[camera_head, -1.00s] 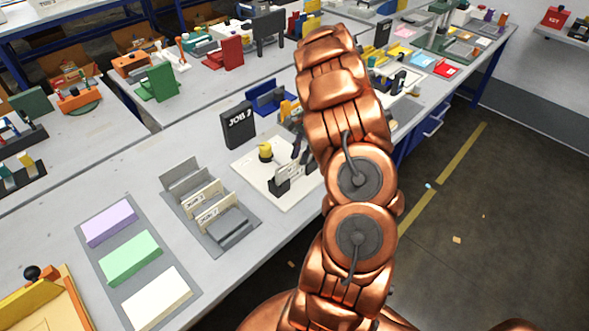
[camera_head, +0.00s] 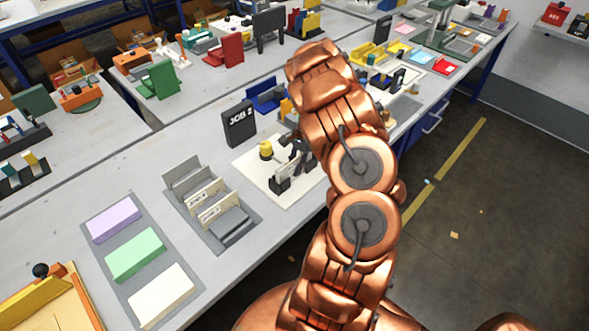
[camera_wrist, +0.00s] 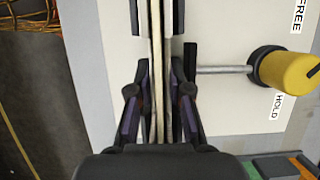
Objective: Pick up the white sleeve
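In the wrist view a thin pale sleeve (camera_wrist: 157,40), seen edge-on from above, runs up the middle between dark upright plates. I take it for the white sleeve. My gripper (camera_wrist: 157,90) has one finger on each side of it, the fingers spread and the sleeve's edge between them. I see no clear grip on it. A yellow knob (camera_wrist: 288,70) on a metal rod is to the right, beside the words FREE and HOLD.
A grey rack (camera_head: 186,168) with pale upright cards stands left of the fixture. A black JOB 2 block (camera_head: 239,123) stands behind it. A grey mat (camera_head: 97,243) holds purple, green and cream blocks at the front left. Open floor lies to the right.

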